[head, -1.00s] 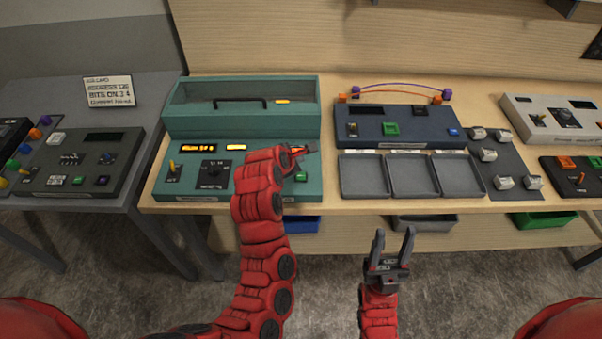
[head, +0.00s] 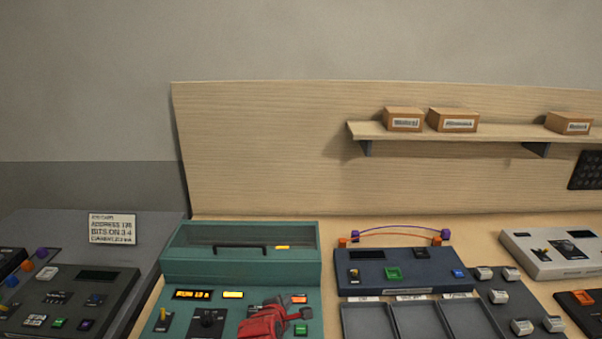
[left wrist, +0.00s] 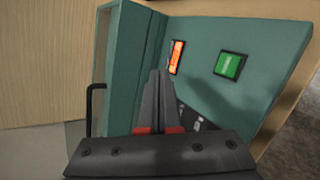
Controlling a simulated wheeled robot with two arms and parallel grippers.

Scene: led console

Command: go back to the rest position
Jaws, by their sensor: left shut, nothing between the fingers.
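My left gripper (head: 302,313) is at the bottom of the head view, over the right part of the teal console (head: 245,270). In the left wrist view its fingers (left wrist: 158,76) are together and empty, pointing at the console's panel. A lit orange button (left wrist: 176,57) and a green button (left wrist: 230,65) are just beyond the fingertips there. In the head view the orange button (head: 299,299) and the green button (head: 301,330) show beside the gripper. Whether the fingers touch the panel I cannot tell. My right gripper is out of view.
A dark blue console (head: 400,270) with grey trays (head: 418,320) stands to the right on the wooden bench. A dark grey console (head: 75,298) and a sign card (head: 113,228) are on the left table. A shelf (head: 470,131) with boxes hangs on the back panel.

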